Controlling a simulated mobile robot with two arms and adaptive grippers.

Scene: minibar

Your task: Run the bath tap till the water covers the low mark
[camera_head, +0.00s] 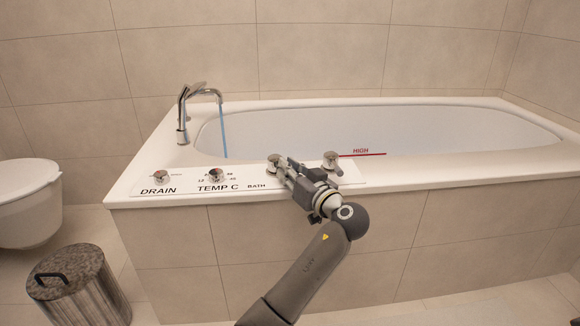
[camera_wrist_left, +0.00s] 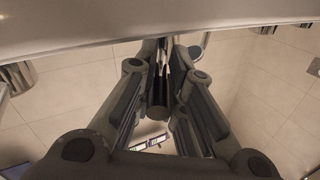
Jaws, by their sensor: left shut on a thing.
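The bath tap (camera_head: 186,105) stands at the left end of the white bathtub (camera_head: 450,172). A thin blue stream of water (camera_head: 224,132) falls from its spout into the tub. My left gripper (camera_head: 285,167) is shut on the metal knob (camera_head: 274,160) beside the BATH label (camera_head: 256,186). In the left wrist view, my fingers (camera_wrist_left: 160,85) close around a dark, shiny piece. A red line marked HIGH (camera_head: 362,155) shows at the near inner edge. The low mark and the water surface cannot be made out. My right gripper is out of view.
The DRAIN knob (camera_head: 161,176) and TEMP C knob (camera_head: 216,175) sit left of my gripper on the control panel. Another metal knob (camera_head: 332,160) is close on its right. A white toilet (camera_head: 30,205) and lidded bin (camera_head: 78,290) stand at the left.

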